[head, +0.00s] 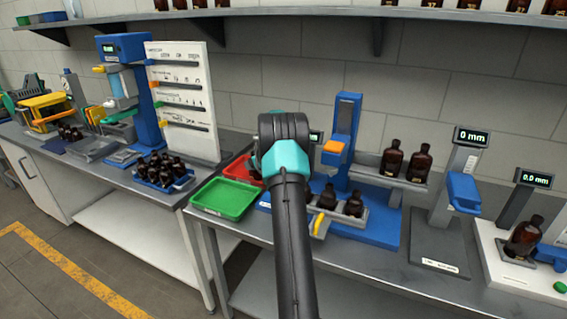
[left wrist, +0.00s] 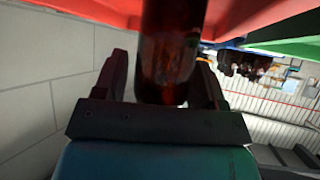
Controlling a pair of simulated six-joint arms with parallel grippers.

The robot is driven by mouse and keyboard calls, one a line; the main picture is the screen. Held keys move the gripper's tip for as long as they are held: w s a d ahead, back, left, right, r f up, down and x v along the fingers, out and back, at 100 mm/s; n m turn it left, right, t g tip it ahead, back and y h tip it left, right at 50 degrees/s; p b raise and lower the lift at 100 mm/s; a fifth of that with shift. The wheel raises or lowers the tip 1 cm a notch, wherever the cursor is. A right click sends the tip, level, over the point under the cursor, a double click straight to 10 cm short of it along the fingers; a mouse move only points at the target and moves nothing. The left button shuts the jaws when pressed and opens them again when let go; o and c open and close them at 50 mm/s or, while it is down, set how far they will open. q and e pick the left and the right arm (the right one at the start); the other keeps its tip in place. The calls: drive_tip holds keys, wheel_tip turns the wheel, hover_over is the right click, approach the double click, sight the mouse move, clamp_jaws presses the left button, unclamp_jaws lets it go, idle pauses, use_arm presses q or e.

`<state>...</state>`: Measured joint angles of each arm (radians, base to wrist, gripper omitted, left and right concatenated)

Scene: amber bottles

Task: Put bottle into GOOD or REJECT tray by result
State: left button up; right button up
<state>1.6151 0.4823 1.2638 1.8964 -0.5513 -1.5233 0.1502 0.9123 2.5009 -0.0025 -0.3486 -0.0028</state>
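My left arm's wrist (head: 285,150) reaches up the middle of the head view and hides its own fingers there. In the left wrist view my left gripper (left wrist: 165,75) has an amber bottle (left wrist: 168,50) between its fingers and looks shut on it. The red tray (head: 243,170) is partly hidden behind the green tray and my wrist; it also shows along the top of the left wrist view (left wrist: 75,12). The green tray (head: 225,198) sits empty at the table's left end and shows at the right of the left wrist view (left wrist: 292,48). My right gripper is out of view.
A blue station (head: 345,130) holding two bottles (head: 340,200) stands just right of my arm. Further right are two gauges with displays (head: 470,137) and a bottle (head: 524,237). A blue rack of several bottles (head: 163,172) stands on the left bench.

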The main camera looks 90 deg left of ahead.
use_arm(q)
drive_tip(key=shift+o, duration=0.8)
drive_tip(key=shift+r, duration=0.15)
drive_tip(key=v, duration=1.2)
